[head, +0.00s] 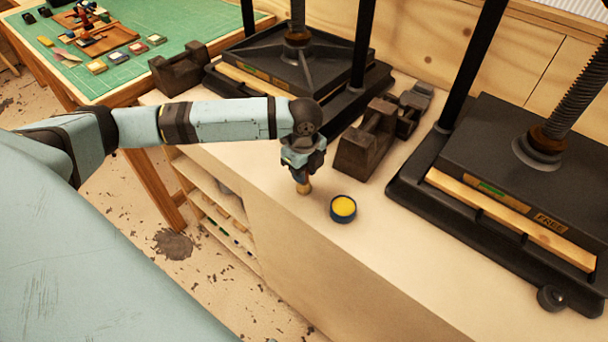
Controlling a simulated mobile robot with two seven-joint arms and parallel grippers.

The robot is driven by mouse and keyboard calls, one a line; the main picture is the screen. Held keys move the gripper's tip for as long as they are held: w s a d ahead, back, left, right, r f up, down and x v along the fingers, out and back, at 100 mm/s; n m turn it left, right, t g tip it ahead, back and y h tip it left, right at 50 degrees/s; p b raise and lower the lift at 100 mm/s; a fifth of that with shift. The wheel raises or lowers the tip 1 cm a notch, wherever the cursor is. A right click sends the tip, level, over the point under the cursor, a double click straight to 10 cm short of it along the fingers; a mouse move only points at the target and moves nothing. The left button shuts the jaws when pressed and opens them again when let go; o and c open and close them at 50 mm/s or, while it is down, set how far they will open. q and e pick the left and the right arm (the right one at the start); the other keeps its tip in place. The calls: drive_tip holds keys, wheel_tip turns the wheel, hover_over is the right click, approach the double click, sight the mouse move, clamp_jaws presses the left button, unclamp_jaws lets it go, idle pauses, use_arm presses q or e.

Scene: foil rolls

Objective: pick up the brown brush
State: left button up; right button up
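My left gripper (302,172) points down over the front part of the pale bench top, left of a small round tin. A small tan-brown piece (303,188) shows right under its fingertips, at or close to the bench top. It may be the brown brush, but most of it is hidden by the gripper. I cannot tell whether the fingers are closed on it. My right gripper is not in view.
The dark blue tin with yellow contents (343,208) stands close by on the right. Dark metal weights (366,140) and two black presses (520,170) stand behind and to the right. A green cutting mat (150,30) with tools lies far left.

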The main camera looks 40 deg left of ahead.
use_arm(q)
drive_tip(key=shift+c, duration=0.9)
wheel_tip(320, 180, up, 20)
drive_tip(key=shift+w+p, duration=0.1)
drive_tip(key=shift+p, duration=0.2)
idle(1.7)
